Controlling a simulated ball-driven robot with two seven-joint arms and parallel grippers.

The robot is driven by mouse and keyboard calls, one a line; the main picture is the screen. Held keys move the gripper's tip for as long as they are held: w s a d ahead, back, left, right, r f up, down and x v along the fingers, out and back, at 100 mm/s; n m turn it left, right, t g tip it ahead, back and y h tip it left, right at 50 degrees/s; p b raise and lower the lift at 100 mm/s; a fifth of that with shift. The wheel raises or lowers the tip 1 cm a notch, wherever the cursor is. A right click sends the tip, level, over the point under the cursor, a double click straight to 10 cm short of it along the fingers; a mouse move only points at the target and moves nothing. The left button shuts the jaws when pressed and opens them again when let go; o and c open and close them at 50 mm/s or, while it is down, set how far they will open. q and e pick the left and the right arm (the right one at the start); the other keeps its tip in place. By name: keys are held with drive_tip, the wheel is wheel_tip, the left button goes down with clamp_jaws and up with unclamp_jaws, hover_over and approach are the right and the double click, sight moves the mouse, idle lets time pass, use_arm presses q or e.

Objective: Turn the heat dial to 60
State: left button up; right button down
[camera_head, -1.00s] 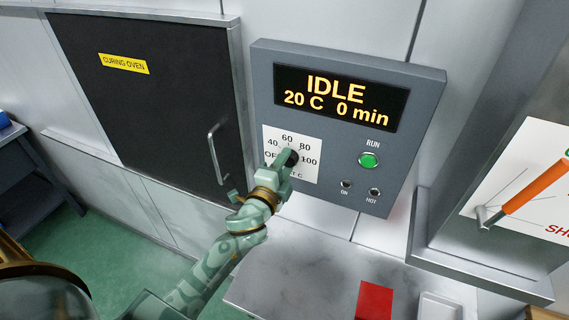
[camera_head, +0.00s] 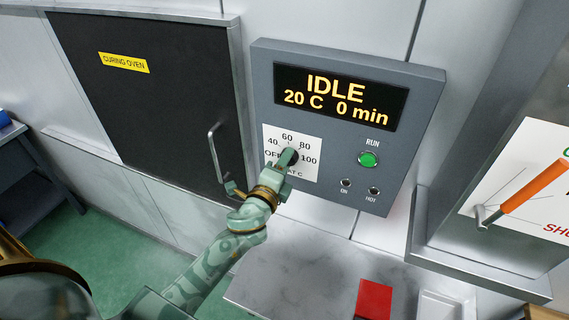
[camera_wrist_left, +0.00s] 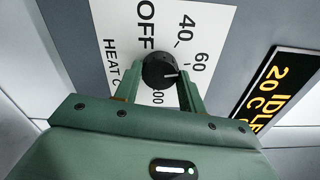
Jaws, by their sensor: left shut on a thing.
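The heat dial (camera_wrist_left: 158,70) is a round black knob on a white scale plate (camera_head: 270,134) marked OFF, 40, 60, 80 and 100. My left gripper (camera_head: 285,160) is shut on the dial, one finger on each side of it in the left wrist view. The white pointer line there points roughly toward 60, perhaps slightly to the 80 side. A finger hides the 80 mark in that view. In the head view the gripper covers much of the dial. The display (camera_head: 336,98) reads IDLE, 20 C, 0 min. My right gripper is not in view.
The green RUN button (camera_head: 369,160) and the ON and HOT lamps sit right of the dial. The closed curing oven door (camera_head: 150,110) with its handle (camera_head: 215,152) is at the left. An orange lever (camera_head: 535,187) is at the right. A metal counter (camera_head: 300,265) lies below.

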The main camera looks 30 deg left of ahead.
use_arm(q)
drive_tip(key=o, duration=1)
drive_tip(key=shift+c, duration=0.2)
drive_tip(key=s+d+b, duration=0.1)
drive_tip(key=s+b, duration=0.3)
drive_tip(key=s, duration=1.2)
drive_tip(key=shift+s, duration=0.1)
